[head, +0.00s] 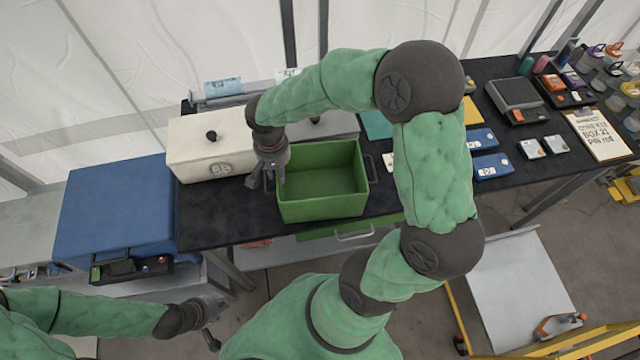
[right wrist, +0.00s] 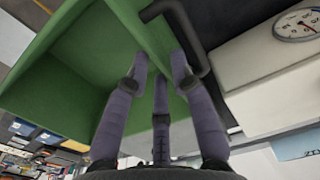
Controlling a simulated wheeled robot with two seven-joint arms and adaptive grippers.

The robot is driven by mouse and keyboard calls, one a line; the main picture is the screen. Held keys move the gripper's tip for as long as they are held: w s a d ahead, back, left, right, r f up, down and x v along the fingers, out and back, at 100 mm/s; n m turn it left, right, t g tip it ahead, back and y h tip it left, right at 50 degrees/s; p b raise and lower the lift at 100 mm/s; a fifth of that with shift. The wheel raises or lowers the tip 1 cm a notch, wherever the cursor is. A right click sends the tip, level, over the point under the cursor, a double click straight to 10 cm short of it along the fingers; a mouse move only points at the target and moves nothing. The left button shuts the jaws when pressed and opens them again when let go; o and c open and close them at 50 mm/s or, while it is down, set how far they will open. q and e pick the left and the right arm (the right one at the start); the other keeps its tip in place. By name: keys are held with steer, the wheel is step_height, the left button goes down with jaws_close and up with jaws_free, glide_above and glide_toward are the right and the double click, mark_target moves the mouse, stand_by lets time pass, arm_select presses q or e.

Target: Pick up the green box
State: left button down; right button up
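The green box (head: 322,205) is an open-topped, empty bin on the black table, with dark handles on its sides. My right gripper (head: 268,178) is at the box's left side, by the handle there. In the right wrist view, its fingers (right wrist: 160,75) point at the box wall (right wrist: 75,75), close to the black handle (right wrist: 185,35). The fingertips are apart, and no firm hold on wall or handle shows. Whether they touch is unclear. My left gripper (head: 208,325) is low at the lower left, away from the table; its opening is too small to tell.
A white box (head: 195,140) with a black knob stands just left of the green box. A blue case (head: 118,210) is further left. Blue packs, a scale (head: 516,98) and a clipboard (head: 597,135) lie on the right. My right arm passes over the table's middle.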

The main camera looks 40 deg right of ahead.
step_height(320, 180, down, 4)
steer(key=shift+w+d+r, duration=0.1)
steer(key=shift+w+r, duration=0.05)
steer(key=shift+r, duration=0.05)
jaws_close()
steer(key=shift+r, duration=0.2)
